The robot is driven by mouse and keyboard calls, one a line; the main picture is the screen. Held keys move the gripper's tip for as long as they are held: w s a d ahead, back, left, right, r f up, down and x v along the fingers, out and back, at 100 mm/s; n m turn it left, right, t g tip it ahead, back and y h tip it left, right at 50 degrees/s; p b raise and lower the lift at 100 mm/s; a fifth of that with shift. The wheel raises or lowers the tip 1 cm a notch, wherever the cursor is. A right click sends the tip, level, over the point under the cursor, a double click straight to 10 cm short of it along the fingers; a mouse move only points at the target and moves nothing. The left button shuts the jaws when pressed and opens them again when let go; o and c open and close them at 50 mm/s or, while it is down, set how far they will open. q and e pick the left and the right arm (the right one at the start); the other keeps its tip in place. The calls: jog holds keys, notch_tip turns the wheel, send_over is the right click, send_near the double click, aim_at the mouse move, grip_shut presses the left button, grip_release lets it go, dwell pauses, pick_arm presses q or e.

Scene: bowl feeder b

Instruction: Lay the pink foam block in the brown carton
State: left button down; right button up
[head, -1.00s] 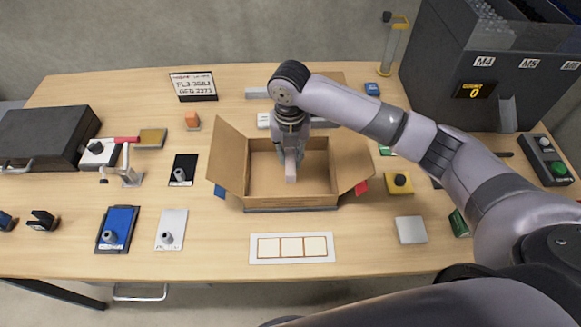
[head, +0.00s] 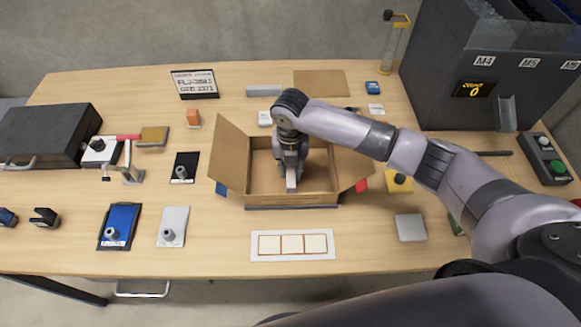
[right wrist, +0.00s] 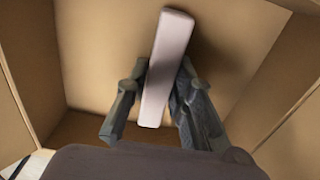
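The brown carton (head: 291,200) stands open on the table in the head view, its side flaps spread. My right gripper (head: 291,172) points down inside it. The pink foam block (head: 291,180) is between its fingers, low in the carton. In the right wrist view the block (right wrist: 165,65) is a long pale pink bar lying across the view. My right gripper's fingertips (right wrist: 163,66) appear to touch it on both sides. The carton floor (right wrist: 105,50) is close behind it; I cannot tell whether the block touches it. My left gripper is not in view.
A yellow button box (head: 398,184) and a grey square block (head: 411,228) lie right of the carton. A white card with squares (head: 292,245) lies in front. Blue (head: 118,225) and white (head: 173,226) plates lie left. A dark bin unit (head: 465,95) stands back right.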

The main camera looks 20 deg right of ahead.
aim_at(290, 169)
jog(key=o, duration=0.4)
jog(key=shift+c, duration=0.2)
notch_tip(290, 169, up, 12)
jog(key=b, duration=0.1)
jog(key=shift+r, duration=0.2)
jog(key=shift+f, duration=0.1)
dwell(0.5)
